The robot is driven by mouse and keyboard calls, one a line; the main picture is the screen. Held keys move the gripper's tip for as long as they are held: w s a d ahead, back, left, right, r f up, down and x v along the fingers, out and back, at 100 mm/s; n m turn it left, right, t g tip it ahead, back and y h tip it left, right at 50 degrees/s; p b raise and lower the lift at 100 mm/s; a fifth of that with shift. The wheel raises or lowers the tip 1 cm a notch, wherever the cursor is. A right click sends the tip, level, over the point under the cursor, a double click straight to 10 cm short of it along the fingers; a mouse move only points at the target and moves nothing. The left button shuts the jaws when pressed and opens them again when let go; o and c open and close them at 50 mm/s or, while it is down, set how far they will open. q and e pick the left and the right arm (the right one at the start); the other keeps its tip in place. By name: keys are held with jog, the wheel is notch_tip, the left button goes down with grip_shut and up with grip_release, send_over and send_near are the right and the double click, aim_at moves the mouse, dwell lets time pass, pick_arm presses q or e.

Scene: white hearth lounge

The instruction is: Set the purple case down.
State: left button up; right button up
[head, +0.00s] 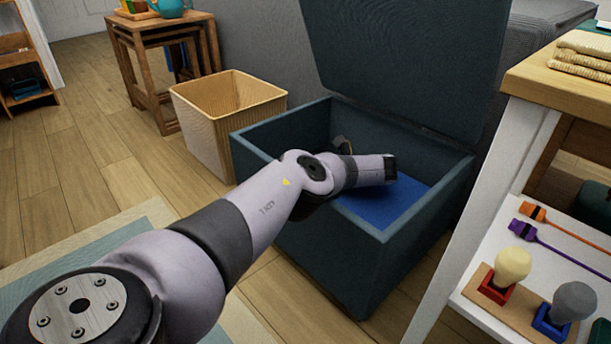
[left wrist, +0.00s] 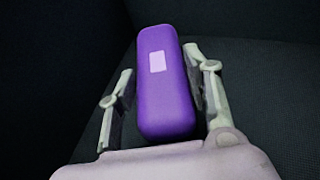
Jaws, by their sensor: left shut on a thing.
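The purple case (left wrist: 166,95) shows in the left wrist view, a long rounded case with a pale label near its far end. My left gripper (left wrist: 160,88) is shut on it, with one finger along each side. Dark fabric fills the background there; I cannot tell whether the case touches it. In the head view my left arm reaches into an open dark teal storage box (head: 310,255) with a blue floor patch (head: 405,198). My left gripper and the case are hidden behind the arm and the box there. My right gripper is in neither view.
The box's raised lid (head: 400,60) stands behind the arm. A woven tan basket (head: 205,125) is left of the box, with wooden nesting tables (head: 160,45) behind it. A white shelf unit with a wooden top (head: 550,90) stands at the right. Open floor lies at the left.

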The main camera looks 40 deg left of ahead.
pick_arm(q)
jog(key=o, duration=1.2)
jog(key=shift+f, duration=0.15)
jog(key=shift+r, duration=0.2)
jog(key=d+r+p, duration=0.2)
jog(key=shift+w+d+r, duration=0.1)
jog(key=shift+w+d, duration=0.25)
jog(key=shift+d, duration=0.05)
jog(key=v, duration=0.3)
jog(key=shift+w+d, duration=0.1)
jog(key=shift+d, duration=0.1)
jog(key=shift+w+d+r, duration=0.1)
jog(key=shift+d+r, duration=0.1)
jog(key=shift+d, duration=0.15)
